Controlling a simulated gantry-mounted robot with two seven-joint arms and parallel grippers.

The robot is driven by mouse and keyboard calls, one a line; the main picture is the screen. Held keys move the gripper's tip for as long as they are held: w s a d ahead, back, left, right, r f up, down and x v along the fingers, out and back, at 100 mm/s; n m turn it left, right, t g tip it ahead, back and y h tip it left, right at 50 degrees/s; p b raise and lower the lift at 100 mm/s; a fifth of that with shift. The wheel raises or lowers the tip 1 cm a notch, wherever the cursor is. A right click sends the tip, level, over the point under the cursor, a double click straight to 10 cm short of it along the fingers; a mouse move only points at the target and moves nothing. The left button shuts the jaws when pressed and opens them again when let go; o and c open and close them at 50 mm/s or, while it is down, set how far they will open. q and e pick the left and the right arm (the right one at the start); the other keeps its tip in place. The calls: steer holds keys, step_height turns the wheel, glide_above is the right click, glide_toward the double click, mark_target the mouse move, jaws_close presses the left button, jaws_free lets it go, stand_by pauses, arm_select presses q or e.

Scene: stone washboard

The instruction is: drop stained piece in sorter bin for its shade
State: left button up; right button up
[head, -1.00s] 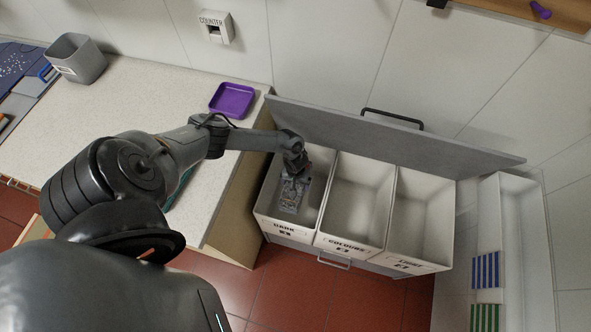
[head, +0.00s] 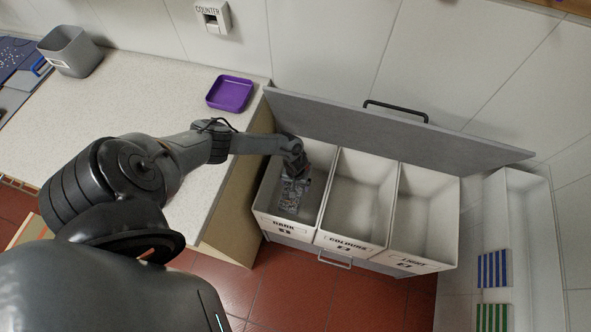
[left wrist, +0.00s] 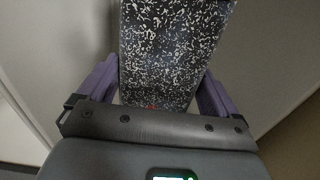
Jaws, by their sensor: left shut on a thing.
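The stained piece (left wrist: 170,50) is dark with dense white speckles in the left wrist view. It sits between the two purple fingers of my left gripper (left wrist: 157,88), which is shut on it. In the head view my left gripper (head: 297,172) reaches down into the DARK bin (head: 275,224), the leftmost of three white sorter bins. The speckled piece (head: 291,193) shows below it, inside that bin's walls. I cannot tell whether it touches the bin floor. The COLOURS bin (head: 345,242) and LIGHT bin (head: 412,260) look empty. My right gripper is out of view.
A grey lid panel (head: 400,130) with a dark handle stands open behind the bins. The counter (head: 120,105) at left carries a purple tray (head: 230,93) and a grey container (head: 70,52). A white trough (head: 530,230) with striped cloths stands at right.

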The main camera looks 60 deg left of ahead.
arm_select(q)
steer(key=o, duration=1.2)
steer(key=shift+c, duration=0.2)
steer(key=shift+r, duration=0.1)
step_height(320, 180, up, 9)
steer(key=p, duration=0.4)
steer(key=shift+r+p, duration=0.2)
steer(key=shift+p, duration=0.15)
steer(key=shift+r, duration=0.65)
